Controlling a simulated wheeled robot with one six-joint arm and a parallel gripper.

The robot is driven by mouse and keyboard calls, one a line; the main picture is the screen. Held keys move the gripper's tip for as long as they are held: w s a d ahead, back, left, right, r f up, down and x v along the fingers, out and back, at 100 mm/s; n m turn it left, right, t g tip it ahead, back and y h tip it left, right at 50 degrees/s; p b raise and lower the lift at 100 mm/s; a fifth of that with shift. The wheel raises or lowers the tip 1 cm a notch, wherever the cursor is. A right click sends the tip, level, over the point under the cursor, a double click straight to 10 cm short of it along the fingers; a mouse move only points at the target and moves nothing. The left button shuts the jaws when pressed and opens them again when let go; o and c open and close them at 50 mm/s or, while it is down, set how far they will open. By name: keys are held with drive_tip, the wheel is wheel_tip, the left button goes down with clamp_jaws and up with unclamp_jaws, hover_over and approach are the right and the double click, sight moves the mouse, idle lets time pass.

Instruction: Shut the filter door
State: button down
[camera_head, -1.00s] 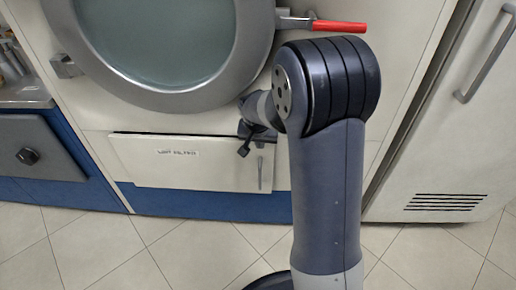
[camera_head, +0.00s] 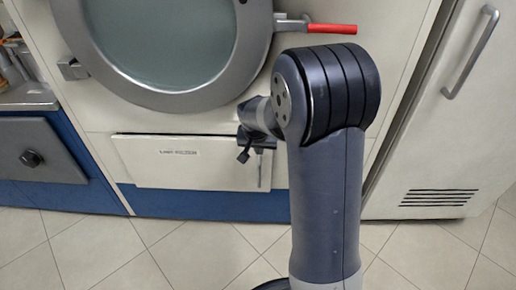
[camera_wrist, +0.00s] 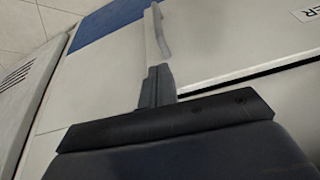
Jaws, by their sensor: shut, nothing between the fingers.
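The filter door (camera_head: 190,172) is a wide, low cream panel with a filter label, below the big round door. A dark line runs along its top edge; I cannot tell for sure how far it stands out. Its slim upright handle (camera_head: 260,172) is near its right end and shows in the wrist view (camera_wrist: 160,35). My gripper (camera_head: 247,152) is in front of the door's upper right part, partly hidden by my arm. In the wrist view, the fingers (camera_wrist: 157,86) are shut and empty, in line with the handle; contact is unclear.
The round glass door (camera_head: 165,45) with a red-gripped lever (camera_head: 331,29) is above. A tall cabinet (camera_head: 425,130) with a bar handle stands at right. A counter with a grey drawer (camera_head: 42,150) is at left. The tiled floor in front is clear.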

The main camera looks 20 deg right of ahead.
drive_tip(key=p+v, duration=0.2)
drive_tip(key=v, duration=0.7)
drive_tip(key=shift+d+f, duration=0.1)
drive_tip(key=shift+d, duration=0.05)
